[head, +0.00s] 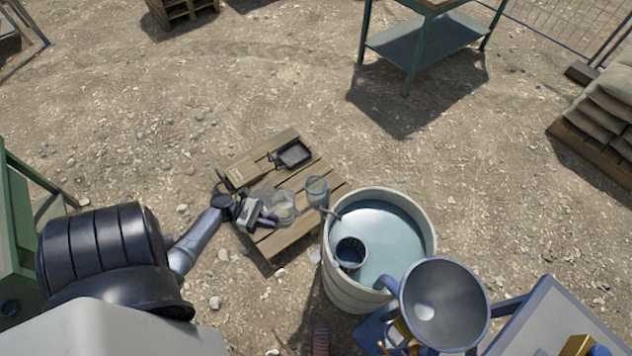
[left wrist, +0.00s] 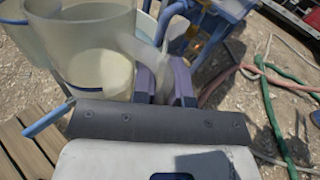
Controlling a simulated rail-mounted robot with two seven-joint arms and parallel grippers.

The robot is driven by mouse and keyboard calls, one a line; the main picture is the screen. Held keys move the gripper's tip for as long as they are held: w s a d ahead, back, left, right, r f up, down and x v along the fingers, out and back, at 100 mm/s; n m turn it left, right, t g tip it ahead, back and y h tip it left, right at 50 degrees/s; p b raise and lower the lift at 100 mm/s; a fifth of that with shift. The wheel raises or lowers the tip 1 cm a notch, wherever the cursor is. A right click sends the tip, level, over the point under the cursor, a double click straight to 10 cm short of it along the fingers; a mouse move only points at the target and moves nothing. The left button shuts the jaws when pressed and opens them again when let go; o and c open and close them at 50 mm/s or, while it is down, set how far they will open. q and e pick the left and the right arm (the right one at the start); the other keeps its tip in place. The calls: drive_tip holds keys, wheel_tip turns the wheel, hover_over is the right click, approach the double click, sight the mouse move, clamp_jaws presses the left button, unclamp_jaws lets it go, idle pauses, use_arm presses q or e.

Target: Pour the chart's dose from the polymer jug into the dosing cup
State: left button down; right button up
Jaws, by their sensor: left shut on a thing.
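The polymer jug (head: 282,207) is a translucent vessel with pale contents, near the right side of the wooden pallet. It looks upright; I cannot tell whether it touches the boards. In the left wrist view the jug (left wrist: 98,60) fills the upper left, with its handle between my purple fingers. My left gripper (head: 268,221) is shut on that handle; it also shows in the left wrist view (left wrist: 163,82). A clear vessel (head: 316,188), which looks like the dosing cup, stands just right of the jug, apart from my gripper. My right gripper is not in view.
A black tray (head: 294,154) lies at the back of the pallet (head: 241,168). A white tank (head: 347,292) of pale liquid, with a dark basket (head: 350,251) in it, stands close right. A grey funnel (head: 445,300) is at front right. Hoses (left wrist: 270,100) lie on the ground.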

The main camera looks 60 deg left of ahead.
sight(278, 211)
use_arm(q)
drive_tip(key=w+r+n+p, duration=0.1)
drive_tip(key=w+r+n+g+p, duration=0.1)
drive_tip(key=w+r+n+g+y+p, duration=0.1)
drive_tip(key=p, duration=0.1)
drive_tip(key=shift+w+a, duration=0.15)
drive_tip(key=shift+a, duration=0.2)
drive_tip(key=shift+w+a+r+n+g, duration=0.1)
drive_tip(key=shift+w+a+n+g, duration=0.05)
drive_tip(key=shift+w+n+g, duration=0.25)
drive_tip(key=shift+w+a+r+n+g, duration=0.1)
drive_tip(key=shift+w+n+g, duration=0.15)
drive_tip(key=shift+w, duration=0.25)
drive_tip(key=shift+w+a+r+n+g+y+p, duration=0.15)
drive_tip(key=shift+w+r+n+g+p, duration=0.2)
drive_tip(key=shift+r+n+g+p, duration=0.25)
drive_tip(key=shift+w+d+r+n+g+y+p, duration=0.15)
drive_tip(key=shift+w+r+n+g+p, duration=0.2)
drive_tip(key=shift+r, duration=0.3)
drive_tip(key=shift+w+a, duration=0.1)
drive_tip(key=shift+a, duration=0.05)
drive_tip(key=shift+w+r+n+g, duration=0.2)
drive_tip(key=shift+r+n+g, duration=0.1)
drive_tip(key=shift+r+g, duration=0.15)
